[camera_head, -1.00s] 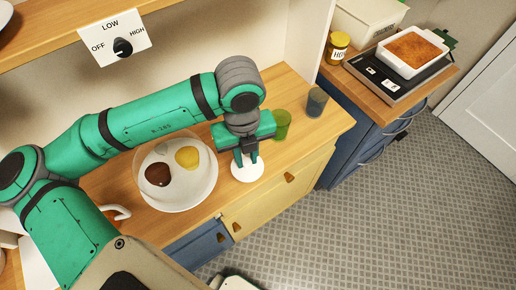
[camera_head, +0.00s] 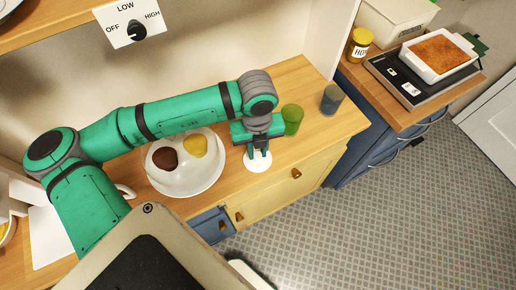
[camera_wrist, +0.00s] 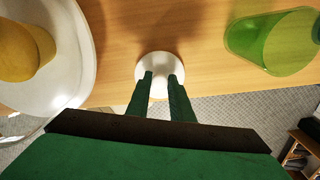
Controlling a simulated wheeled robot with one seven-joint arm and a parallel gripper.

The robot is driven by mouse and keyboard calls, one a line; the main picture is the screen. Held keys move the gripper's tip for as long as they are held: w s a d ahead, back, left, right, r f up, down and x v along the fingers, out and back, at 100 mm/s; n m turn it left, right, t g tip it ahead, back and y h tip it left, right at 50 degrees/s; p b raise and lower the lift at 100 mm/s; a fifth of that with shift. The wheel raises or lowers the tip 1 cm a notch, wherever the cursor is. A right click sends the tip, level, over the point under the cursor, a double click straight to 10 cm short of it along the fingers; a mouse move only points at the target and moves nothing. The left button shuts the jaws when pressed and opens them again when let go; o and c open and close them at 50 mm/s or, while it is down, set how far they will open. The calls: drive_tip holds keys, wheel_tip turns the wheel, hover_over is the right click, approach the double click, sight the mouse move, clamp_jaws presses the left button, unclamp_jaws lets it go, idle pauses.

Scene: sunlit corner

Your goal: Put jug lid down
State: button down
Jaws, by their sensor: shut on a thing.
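The jug lid is a small white round disc (camera_head: 257,163) at the front edge of the wooden counter. My gripper (camera_head: 259,152) points down at it and is shut on it. In the wrist view the lid (camera_wrist: 160,66) sits between my two fingertips (camera_wrist: 160,82), with bare wood beyond it. I cannot tell whether the lid touches the counter or is held just above it. The jug itself cannot be made out for certain.
A white plate (camera_head: 185,188) with brown and yellow items under a clear cover is left of my gripper. A green glass (camera_head: 292,120) and a blue-grey glass (camera_head: 331,98) stand to the right. The wooden counter (camera_head: 300,75) is clear behind them.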

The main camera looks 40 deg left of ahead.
sight(258, 153)
drive_tip(key=shift+f, duration=0.15)
drive_tip(key=c, duration=1.6)
unclamp_jaws()
drive_tip(key=shift+o, duration=0.2)
drive_tip(key=shift+w, duration=0.1)
wheel_tip(258, 153, up, 12)
